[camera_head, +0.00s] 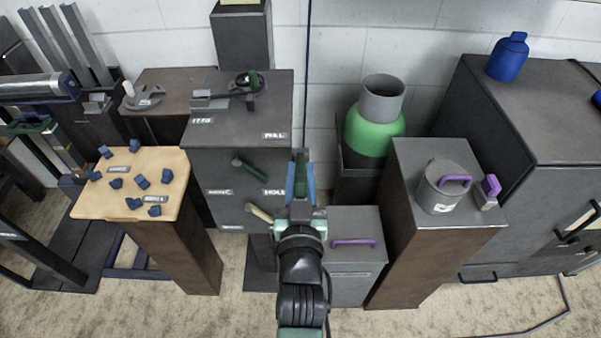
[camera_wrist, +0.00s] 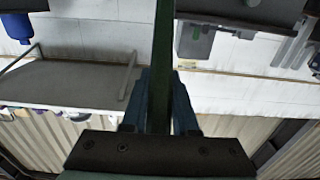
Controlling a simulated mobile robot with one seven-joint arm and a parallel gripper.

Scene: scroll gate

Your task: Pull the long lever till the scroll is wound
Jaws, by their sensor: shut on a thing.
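My gripper (camera_head: 301,180) is in front of the right edge of a dark grey cabinet (camera_head: 226,160). Its blue fingers are shut on a long dark green lever (camera_head: 301,160). In the wrist view the lever (camera_wrist: 163,35) runs upright between the fingers (camera_wrist: 160,78) and past the top of the picture. In the head view my gripper hides its lower part, and its pivot is unclear. A silver roller (camera_head: 30,88) lies at the far left; I cannot tell whether it is the scroll.
A short green lever (camera_head: 250,166) and a cream-ended lever (camera_head: 259,214) stick out from the cabinet. Left is a wooden-topped stand (camera_head: 90,205) with several blue pieces. Right are a grey box with a purple handle (camera_head: 354,242), a green-grey vessel (camera_head: 375,132) and a lidded pot (camera_head: 440,190).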

